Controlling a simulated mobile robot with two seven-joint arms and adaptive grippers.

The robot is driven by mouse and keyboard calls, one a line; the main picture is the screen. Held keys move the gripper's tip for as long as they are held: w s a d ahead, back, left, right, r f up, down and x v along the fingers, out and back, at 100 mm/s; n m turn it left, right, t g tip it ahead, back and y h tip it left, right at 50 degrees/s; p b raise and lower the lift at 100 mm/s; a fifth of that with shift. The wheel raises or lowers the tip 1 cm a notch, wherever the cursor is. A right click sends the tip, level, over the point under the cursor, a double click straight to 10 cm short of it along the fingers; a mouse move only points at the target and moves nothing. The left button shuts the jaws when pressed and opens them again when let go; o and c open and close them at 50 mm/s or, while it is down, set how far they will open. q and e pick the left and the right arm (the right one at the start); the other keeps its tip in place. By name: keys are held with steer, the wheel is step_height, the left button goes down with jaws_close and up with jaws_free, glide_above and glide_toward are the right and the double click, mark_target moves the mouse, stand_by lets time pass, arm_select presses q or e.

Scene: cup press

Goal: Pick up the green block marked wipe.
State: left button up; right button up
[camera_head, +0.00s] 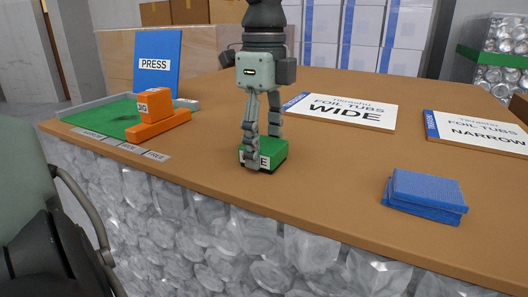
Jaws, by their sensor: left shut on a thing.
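The green block (271,151) with a white label on its front face sits near the front edge of the brown table, in the middle of the view. The label is partly hidden by a finger, with only its last letters showing. My left gripper (262,150) points straight down over the block and is shut on it, fingers against its sides. The block looks at table height; I cannot tell whether it touches the table. My right gripper is not in view.
An orange labelled block (155,105) stands on an orange base beside a green-floored tray (100,117) at left, with a blue PRESS board (157,52) behind. WIDE (345,110) and NARROW (480,132) signs lie further back.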

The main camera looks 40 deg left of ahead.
arm_select(q)
steer(key=shift+r, duration=0.45)
steer(key=r, duration=0.3)
steer(key=shift+s+a+r+b, duration=0.15)
steer(key=shift+a+r+b, duration=0.05)
steer(key=shift+r+b, duration=0.1)
steer(key=s+a+r+b, duration=0.1)
steer(key=s+a+r, duration=0.5)
steer(key=s+a, duration=0.1)
steer(key=shift+s+a+r, duration=0.3)
steer(key=shift+s+a, duration=0.05)
steer(key=shift+s, duration=0.2)
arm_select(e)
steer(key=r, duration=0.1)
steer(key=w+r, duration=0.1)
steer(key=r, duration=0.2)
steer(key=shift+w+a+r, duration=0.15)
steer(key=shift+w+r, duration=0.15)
